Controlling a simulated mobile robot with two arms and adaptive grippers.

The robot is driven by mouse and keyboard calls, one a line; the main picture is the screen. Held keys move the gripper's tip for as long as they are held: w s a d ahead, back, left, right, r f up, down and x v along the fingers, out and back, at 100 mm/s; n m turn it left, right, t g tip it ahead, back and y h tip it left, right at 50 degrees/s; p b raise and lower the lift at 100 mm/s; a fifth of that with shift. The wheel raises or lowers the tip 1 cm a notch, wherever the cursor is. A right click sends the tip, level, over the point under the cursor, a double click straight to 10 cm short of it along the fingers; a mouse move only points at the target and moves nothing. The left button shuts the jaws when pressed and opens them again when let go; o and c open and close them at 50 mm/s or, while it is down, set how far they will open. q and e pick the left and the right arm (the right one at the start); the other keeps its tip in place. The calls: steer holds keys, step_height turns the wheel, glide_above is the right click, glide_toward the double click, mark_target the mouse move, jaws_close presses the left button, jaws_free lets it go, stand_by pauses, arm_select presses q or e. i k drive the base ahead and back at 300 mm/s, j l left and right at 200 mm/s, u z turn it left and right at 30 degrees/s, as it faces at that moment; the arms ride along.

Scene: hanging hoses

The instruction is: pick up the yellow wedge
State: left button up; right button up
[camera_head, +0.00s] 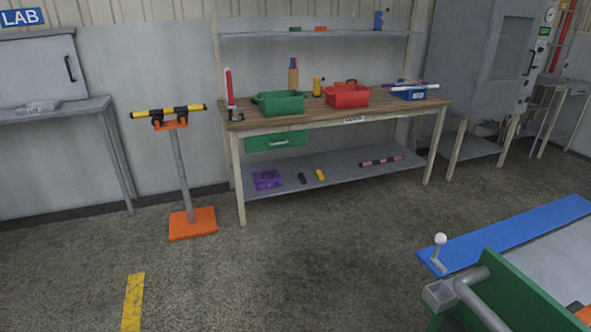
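A small yellow piece (320,175) lies on the lower shelf of the workbench, beside a small black piece (302,178). It is too small to tell for sure that it is a wedge. Another yellow object (317,86) stands upright on the bench top between the green bin and the red bin; its shape is also unclear. Neither of my grippers is in view.
A green-sided machine (505,290) fills the lower right. The floor between is clear.

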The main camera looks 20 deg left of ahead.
mark_target(319, 174)
steer(key=i+j+u, duration=0.1)
steer(key=i+j, duration=0.55)
steer(key=i, duration=0.2)
steer(key=i+j+u, duration=0.15)
steer(key=i+j, duration=0.4)
steer(key=i, duration=0.3)
steer(key=i+j+u, duration=0.15)
steer(key=i, duration=0.25)
steer(key=i+j, duration=0.35)
steer(key=i+l+u, duration=0.1)
steer(key=u, duration=0.55)
steer(key=i+l+u, duration=0.2)
steer(key=l, duration=0.2)
steer(key=i+l+u, duration=0.15)
steer(key=l, duration=0.25)
steer(key=i+l+u, duration=0.2)
steer(key=l, duration=0.2)
steer(key=l+u, duration=0.15)
steer(key=l, duration=0.25)
steer(key=i+l+u, duration=0.2)
steer(key=l, duration=0.25)
steer(key=k, duration=0.1)
